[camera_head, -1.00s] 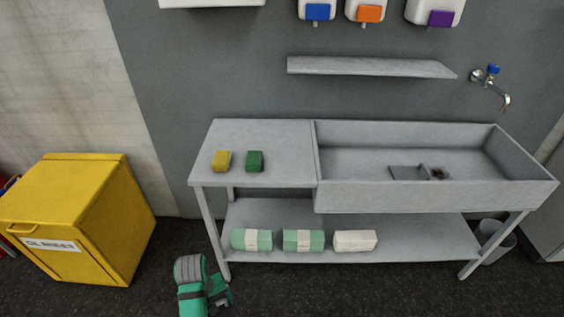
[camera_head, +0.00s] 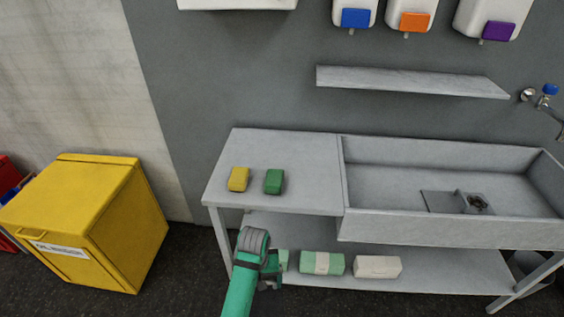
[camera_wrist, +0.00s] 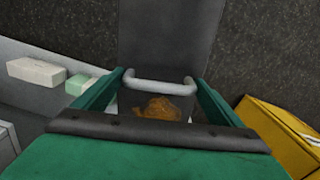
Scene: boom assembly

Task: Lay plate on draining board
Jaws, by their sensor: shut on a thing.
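The draining board (camera_head: 275,150) is the flat left part of the grey sink unit. A yellow sponge (camera_head: 238,179) and a green sponge (camera_head: 274,181) lie on it. My gripper (camera_head: 269,281) hangs low in front of the board's front edge. In the wrist view it is shut on a pale grey bar-like handle (camera_wrist: 160,87) between its green fingers. A dark grey surface with an orange-brown stain (camera_wrist: 158,107) shows below the handle, apparently the held plate; most of it is hidden. A flat grey square piece (camera_head: 440,201) lies beside the drain in the sink.
The sink basin (camera_head: 400,185) is to the right of the board. A lower shelf (camera_head: 400,287) holds wrapped packs. A wall shelf (camera_head: 410,82) and dispensers hang above. A yellow bin (camera_head: 100,220) stands left. The board's back and right are clear.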

